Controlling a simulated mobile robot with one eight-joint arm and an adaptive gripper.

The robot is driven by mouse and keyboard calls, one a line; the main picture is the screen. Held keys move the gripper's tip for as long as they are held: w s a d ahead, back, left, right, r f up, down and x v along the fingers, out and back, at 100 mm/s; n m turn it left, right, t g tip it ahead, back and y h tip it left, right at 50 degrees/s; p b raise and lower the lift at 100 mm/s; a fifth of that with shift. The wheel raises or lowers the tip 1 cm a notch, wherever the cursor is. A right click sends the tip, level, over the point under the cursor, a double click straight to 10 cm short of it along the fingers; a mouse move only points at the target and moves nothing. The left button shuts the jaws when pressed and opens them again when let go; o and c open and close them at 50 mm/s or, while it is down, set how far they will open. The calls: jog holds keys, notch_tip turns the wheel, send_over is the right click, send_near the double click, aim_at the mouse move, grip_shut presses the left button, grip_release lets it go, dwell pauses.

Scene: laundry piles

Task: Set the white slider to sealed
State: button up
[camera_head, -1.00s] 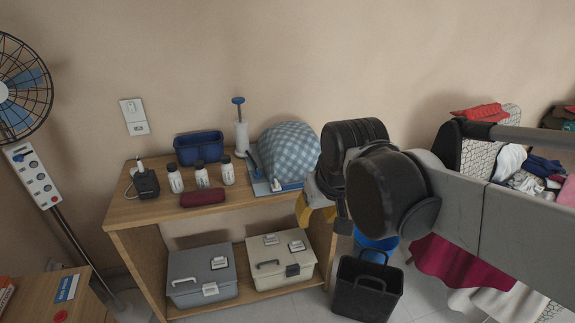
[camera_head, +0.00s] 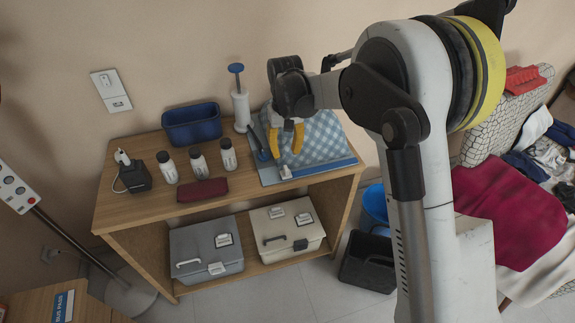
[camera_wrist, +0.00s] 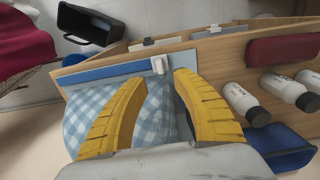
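The white slider (camera_head: 285,172) is a small block on the blue strip (camera_head: 315,170) along the front edge of a bag (camera_head: 322,132) holding blue checked cloth. It sits near the strip's left end. In the wrist view the slider (camera_wrist: 158,65) is near the strip's right end, just beyond the fingertips. My gripper (camera_head: 287,148) is above the bag, behind the slider, with its yellow fingers pointing down. In the wrist view my gripper (camera_wrist: 161,80) is open, nothing between the fingers, and the slider lies ahead of the gap. Whether the fingers touch the cloth is unclear.
A white pump (camera_head: 241,108) with a blue top stands left of the bag. White bottles (camera_head: 198,162), a maroon case (camera_head: 202,190) and a blue bin (camera_head: 192,124) are further left on the wooden table (camera_head: 132,200). Two lidded boxes sit on the shelf below.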

aim_at(286, 168)
notch_tip(286, 168, down, 9)
jog(key=b, duration=0.2)
jog(key=shift+r+b, duration=0.2)
jog(key=shift+b, duration=0.15)
jog(key=shift+c, duration=0.5)
grip_shut()
